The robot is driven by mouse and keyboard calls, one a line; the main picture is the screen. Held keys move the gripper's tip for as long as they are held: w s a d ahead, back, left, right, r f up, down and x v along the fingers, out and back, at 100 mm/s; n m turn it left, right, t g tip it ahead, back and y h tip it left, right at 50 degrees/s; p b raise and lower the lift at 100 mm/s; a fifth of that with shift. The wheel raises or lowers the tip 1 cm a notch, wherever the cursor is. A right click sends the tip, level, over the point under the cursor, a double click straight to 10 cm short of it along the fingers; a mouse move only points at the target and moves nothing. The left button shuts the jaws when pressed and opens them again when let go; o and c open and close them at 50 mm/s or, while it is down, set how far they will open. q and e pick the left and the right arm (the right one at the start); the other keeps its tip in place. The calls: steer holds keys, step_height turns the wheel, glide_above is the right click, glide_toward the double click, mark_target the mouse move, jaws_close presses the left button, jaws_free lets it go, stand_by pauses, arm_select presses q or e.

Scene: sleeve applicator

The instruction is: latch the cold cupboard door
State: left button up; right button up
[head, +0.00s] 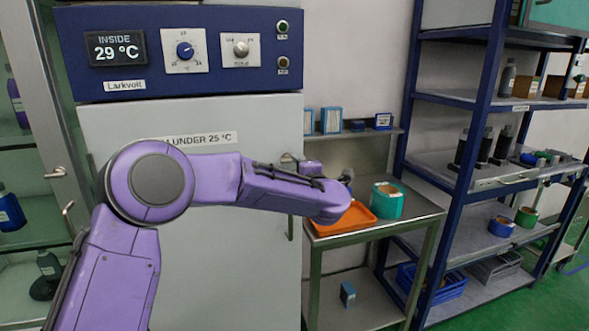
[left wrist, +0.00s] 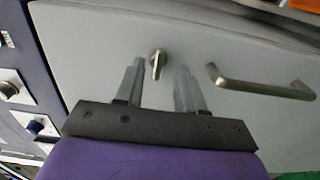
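The cold cupboard's pale grey door (head: 215,255) fills the middle of the head view and looks closed. In the left wrist view the door (left wrist: 105,40) shows a small metal latch (left wrist: 157,62) and a bar handle (left wrist: 262,88). The latch lever lies crosswise to the handle's length. My left gripper (left wrist: 158,80) is open, its two grey fingers apart and empty. The latch shows between the fingertips; I cannot tell whether they touch it. In the head view my purple left arm reaches across the door and hides part of it. My right gripper is not in view.
The control panel (head: 185,50) above the door reads 29 °C inside. Blue-framed shelving (head: 455,170) stands further right. A glass-fronted cabinet (head: 30,170) stands left.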

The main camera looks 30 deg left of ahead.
arm_select(q)
steer(key=b+v, duration=0.1)
steer(key=v, duration=0.5)
steer(key=shift+s+d+b, duration=0.2)
steer(key=shift+d+b, duration=0.05)
steer(key=shift+b, duration=0.1)
